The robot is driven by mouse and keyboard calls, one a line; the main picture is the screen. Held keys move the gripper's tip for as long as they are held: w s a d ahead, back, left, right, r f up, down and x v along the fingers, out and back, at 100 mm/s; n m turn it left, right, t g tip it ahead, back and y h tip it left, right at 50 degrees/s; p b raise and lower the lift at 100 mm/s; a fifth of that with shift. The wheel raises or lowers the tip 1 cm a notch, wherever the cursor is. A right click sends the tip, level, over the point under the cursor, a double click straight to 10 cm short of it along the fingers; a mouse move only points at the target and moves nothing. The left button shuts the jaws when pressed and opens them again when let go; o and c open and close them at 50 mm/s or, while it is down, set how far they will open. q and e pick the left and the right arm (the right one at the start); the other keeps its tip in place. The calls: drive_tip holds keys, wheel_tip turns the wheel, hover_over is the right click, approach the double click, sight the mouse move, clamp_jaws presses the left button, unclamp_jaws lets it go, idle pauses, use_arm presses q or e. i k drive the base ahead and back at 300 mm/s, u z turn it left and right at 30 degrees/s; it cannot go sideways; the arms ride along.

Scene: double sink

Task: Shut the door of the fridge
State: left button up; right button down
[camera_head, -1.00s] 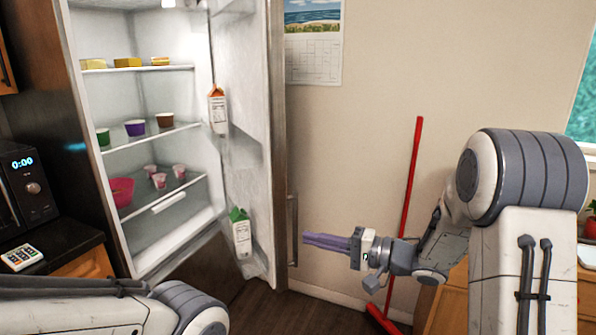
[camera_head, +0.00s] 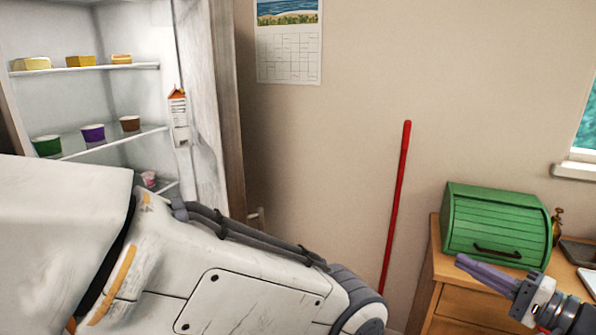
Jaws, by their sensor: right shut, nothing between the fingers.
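The fridge (camera_head: 88,95) stands open at the left, its lit shelves facing me. Its door (camera_head: 205,110) is swung wide to the right of the shelves, seen from the inside and edge, with a carton (camera_head: 179,118) in its rack. My left arm crosses the lower left and hides the lower fridge and most of the door's lower part; the left gripper is out of view. My right gripper (camera_head: 462,264) is shut and empty at the lower right, in front of the wooden cabinet and far from the door.
A green bread box (camera_head: 497,224) stands on the wooden cabinet (camera_head: 450,296), close behind my right gripper. A red broom handle (camera_head: 397,205) leans on the wall. A calendar (camera_head: 289,45) hangs on the wall.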

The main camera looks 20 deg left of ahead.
sight(205, 30)
drive_tip(key=i, duration=0.6)
drive_tip(key=u, duration=0.65)
drive_tip(key=i, duration=0.45)
drive_tip(key=u, duration=0.55)
